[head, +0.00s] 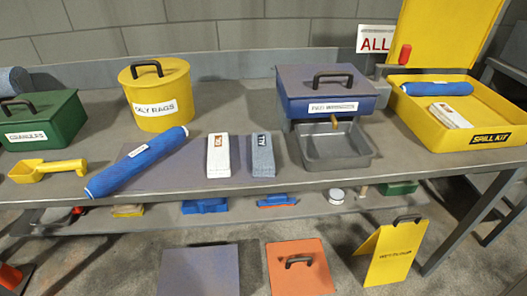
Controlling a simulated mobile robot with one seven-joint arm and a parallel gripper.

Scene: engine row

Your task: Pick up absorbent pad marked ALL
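The absorbent pad marked ALL (262,158) is a flat grey pad lying on the grey workbench, near its front edge and around the middle of the head view. Its dark lettering is at its far end. A white pad (218,160) with orange-red lettering lies just to its left, with a narrow gap between them. Nothing covers the grey pad. My gripper does not show in the head view.
A blue box with a tap (327,92) and an open grey tray (336,147) stand right of the pads. A blue roll (135,162) and yellow bucket (160,95) are left. The yellow spill tray (465,120) is at right. A sign reading ALL (375,41) stands behind.

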